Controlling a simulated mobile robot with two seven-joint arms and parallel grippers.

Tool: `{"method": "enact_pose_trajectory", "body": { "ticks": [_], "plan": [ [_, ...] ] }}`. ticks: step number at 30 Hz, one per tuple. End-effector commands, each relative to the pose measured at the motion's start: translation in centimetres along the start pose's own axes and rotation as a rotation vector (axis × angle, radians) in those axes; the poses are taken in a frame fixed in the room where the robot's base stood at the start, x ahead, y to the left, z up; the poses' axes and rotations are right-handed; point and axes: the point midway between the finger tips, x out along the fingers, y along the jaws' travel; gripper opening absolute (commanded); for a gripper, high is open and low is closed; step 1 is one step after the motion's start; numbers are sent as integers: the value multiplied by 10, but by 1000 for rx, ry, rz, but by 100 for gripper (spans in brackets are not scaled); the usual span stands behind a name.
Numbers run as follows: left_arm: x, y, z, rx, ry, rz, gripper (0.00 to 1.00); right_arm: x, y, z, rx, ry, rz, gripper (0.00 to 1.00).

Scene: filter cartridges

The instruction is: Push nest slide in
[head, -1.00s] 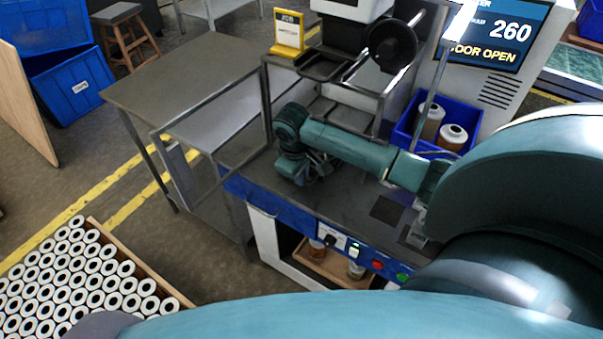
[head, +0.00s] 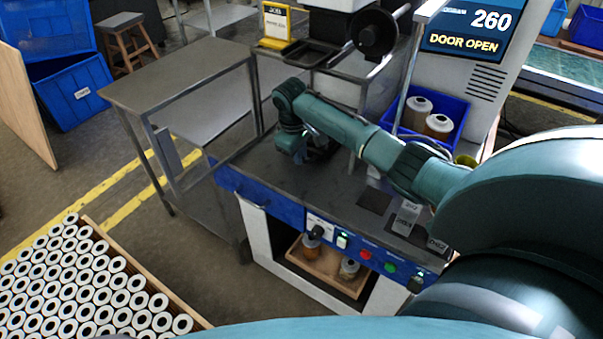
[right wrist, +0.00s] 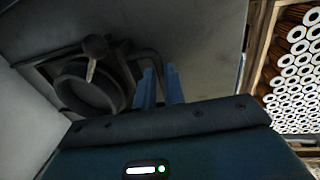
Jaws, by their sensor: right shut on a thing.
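My right arm reaches left across the dark bench top in the head view. My right gripper (head: 300,152) points down near the bench's left end, and its fingertips are mostly hidden by the wrist. In the right wrist view its two bluish fingers (right wrist: 160,86) are close together at a dark bent bar, which looks like the handle of the nest slide. The nest slide (right wrist: 78,95) shows there as a dark round cup in a frame, left of the fingers. A round-ended lever (right wrist: 95,45) stands over the cup. How far the slide is in cannot be told. My left gripper is out of view.
A screen (head: 468,30) reads "DOOR OPEN" and 260. A blue bin (head: 455,108) with cartridges stands behind my right arm. Buttons line the bench's blue front edge (head: 290,212). A grey side table (head: 180,75) stands left. A crate of white-ended cartridges (head: 190,305) is at lower left.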

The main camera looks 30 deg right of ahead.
Motion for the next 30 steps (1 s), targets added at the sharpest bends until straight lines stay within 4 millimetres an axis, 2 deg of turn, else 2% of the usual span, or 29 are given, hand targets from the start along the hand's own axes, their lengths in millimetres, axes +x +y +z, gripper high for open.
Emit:
{"method": "enact_pose_trajectory", "body": {
  "ticks": [3, 6, 16, 17, 24, 30],
  "plan": [
    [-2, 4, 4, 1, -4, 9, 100, 2, 22, 0, 5, -1, 4, 0],
    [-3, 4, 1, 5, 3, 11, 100, 4, 31, 0, 3, -2, 3, 0],
    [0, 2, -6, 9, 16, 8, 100, 4, 32, 0, 0, -3, 1, 0],
    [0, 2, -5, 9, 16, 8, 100, 4, 32, 0, 0, -3, 2, 13],
    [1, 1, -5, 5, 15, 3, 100, 4, 32, 1, 0, -3, 2, 32],
    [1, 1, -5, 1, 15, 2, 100, 4, 32, 1, 1, -3, 2, 32]
  ]
}}
